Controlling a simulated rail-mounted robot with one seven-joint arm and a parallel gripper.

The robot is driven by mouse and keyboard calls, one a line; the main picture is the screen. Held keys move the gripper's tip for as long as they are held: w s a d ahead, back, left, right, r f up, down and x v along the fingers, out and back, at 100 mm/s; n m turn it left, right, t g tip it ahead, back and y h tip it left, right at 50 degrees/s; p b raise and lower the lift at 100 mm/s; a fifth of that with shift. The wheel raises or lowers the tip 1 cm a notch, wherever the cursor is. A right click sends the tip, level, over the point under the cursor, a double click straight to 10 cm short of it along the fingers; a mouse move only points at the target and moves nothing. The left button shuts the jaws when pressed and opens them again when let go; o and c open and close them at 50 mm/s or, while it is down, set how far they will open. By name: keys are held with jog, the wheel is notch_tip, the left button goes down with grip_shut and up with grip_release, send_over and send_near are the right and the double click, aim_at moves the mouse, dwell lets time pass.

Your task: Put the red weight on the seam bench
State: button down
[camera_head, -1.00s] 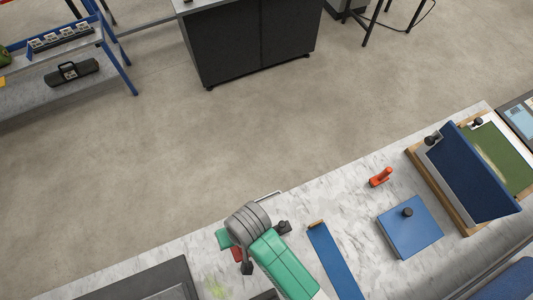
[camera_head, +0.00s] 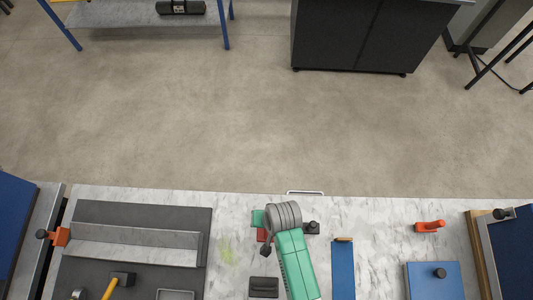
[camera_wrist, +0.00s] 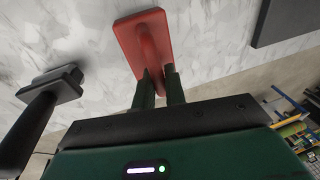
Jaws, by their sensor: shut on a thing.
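The red weight (camera_wrist: 146,42), a flat red plate with a raised grip, is in the wrist view. My gripper (camera_wrist: 158,74) is shut on its grip with two dark green fingers. A marbled top shows beyond it; I cannot tell whether the plate touches it. In the head view, red shows (camera_head: 262,235) beside my grey wrist joint, largely hidden by my arm. A dark mat with a grey angled metal piece (camera_head: 135,243) lies at the left of the worktop; it may be the seam bench, but I cannot tell for sure.
A black block with a handle (camera_wrist: 50,92) is left of the weight. An orange-handled tool (camera_head: 430,226), a blue strip (camera_head: 342,268) and a blue block with a black knob (camera_head: 434,281) are to the right. A yellow-handled hammer (camera_head: 118,282) lies on the mat.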

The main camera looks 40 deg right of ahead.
jog(key=shift+f, duration=0.1)
jog(key=c, duration=1.9)
grip_release()
jog(key=shift+f, duration=0.15)
jog(key=o, duration=0.4)
jog(key=shift+o, duration=0.2)
jog(key=p+v, duration=0.1)
jog(key=v, duration=1.1)
jog(key=shift+w, duration=0.1)
